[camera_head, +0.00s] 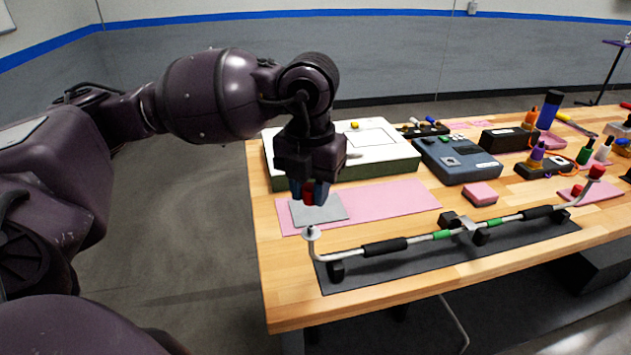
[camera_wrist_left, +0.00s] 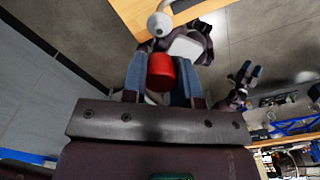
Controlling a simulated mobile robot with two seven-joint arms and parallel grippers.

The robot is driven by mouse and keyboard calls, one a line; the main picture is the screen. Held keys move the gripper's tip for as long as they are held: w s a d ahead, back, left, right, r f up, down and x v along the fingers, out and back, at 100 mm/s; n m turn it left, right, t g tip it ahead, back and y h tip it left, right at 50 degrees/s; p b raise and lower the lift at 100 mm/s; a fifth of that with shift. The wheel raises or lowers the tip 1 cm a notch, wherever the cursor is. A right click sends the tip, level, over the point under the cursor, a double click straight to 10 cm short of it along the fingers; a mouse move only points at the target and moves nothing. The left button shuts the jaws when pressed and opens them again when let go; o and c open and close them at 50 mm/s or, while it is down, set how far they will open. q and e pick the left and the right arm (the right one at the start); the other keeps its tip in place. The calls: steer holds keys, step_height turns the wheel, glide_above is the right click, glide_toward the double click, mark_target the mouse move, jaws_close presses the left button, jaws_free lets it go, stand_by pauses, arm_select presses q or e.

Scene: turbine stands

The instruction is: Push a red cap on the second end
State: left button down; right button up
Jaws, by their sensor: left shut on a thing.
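My left gripper (camera_head: 309,196) is shut on a red cap (camera_head: 308,198), above and just behind the pipe's bare left end (camera_head: 311,233). In the left wrist view the red cap (camera_wrist_left: 160,72) sits between the blue fingers, with the pale round pipe end (camera_wrist_left: 160,23) beyond it; they look apart. The pipe (camera_head: 345,253) is a bent pale tube with black grips and green bands, lying along a dark mat. Its right end carries a red cap (camera_head: 596,171). My right gripper (camera_wrist_left: 250,71) shows small in the left wrist view, its blue fingers apart.
A grey pad (camera_head: 318,209) lies on a pink mat (camera_head: 395,204) behind the pipe end. A pale case (camera_head: 395,160), a dark grey device (camera_head: 455,160) and a pink sponge block (camera_head: 480,194) stand behind the pipe. Bottles and tools crowd the right. The table's left edge is near.

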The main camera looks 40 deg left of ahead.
arm_select(q)
steer(key=shift+f+b, duration=0.3)
steer(key=shift+f, duration=0.2)
steer(key=shift+f+b, duration=0.4)
steer(key=shift+f, duration=0.35)
steer(key=shift+f+b, duration=0.35)
steer(key=shift+f, duration=0.75)
steer(key=shift+f+b, duration=0.3)
steer(key=shift+f, duration=0.2)
